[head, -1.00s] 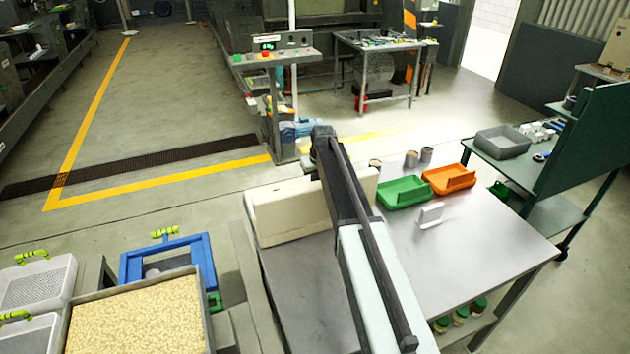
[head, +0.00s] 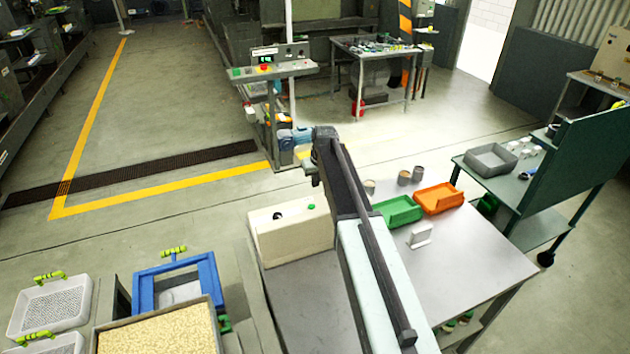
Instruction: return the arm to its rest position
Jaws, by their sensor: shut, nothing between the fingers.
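My arm (head: 375,265) reaches up from the bottom of the head view over the grey table. Its dark far end (head: 325,135) is above the table's back edge. A short dark part of my arm hangs just below that end, on its left. The gripper's fingers cannot be made out; they are hidden behind the arm or out of the picture. No object is seen held.
The metal table (head: 465,260) bears a green tray (head: 398,211), an orange tray (head: 440,199), a white holder (head: 420,237) and several small cups. A cream box (head: 290,238) stands left of my arm. A blue frame (head: 145,290) and grain-filled bin (head: 165,335) are lower left.

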